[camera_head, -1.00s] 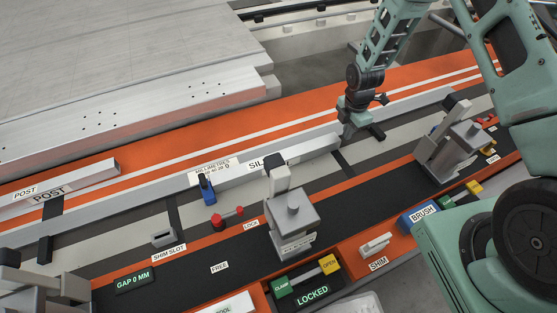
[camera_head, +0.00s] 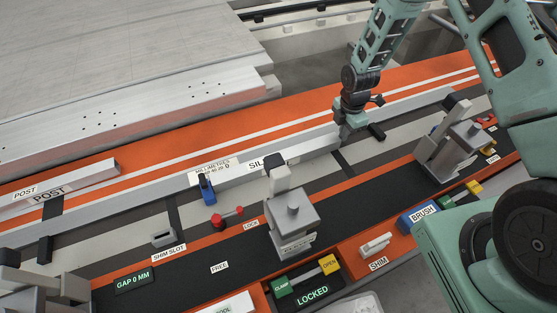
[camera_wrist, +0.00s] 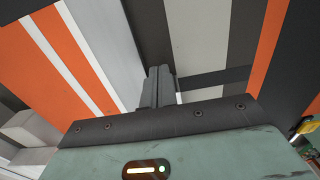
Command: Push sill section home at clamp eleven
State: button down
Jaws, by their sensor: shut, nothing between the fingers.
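In the wrist view the closed fingers (camera_wrist: 158,85) point down beside a pale bar. The gap display (camera_head: 134,281) reads "GAP 0 MM". A millimetre scale (camera_head: 213,167) lies by the sill.
A post section (camera_head: 70,183) lies at left. A blue-handled piece (camera_head: 207,188) and a red pin (camera_head: 227,216) sit near the sill. Another grey clamp (camera_head: 450,140) stands at right. The black strip is mostly clear.

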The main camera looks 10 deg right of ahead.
jog(key=shift+s+a, duration=0.1)
jog(key=shift+a, duration=0.55)
jog(key=shift+d, duration=0.1)
dwell(0.3)
jog(key=shift+w+d, duration=0.2)
jog(key=shift+d, duration=0.7)
notch_tip(320, 180, up, 8)
jog(key=p, duration=0.5)
dwell(0.5)
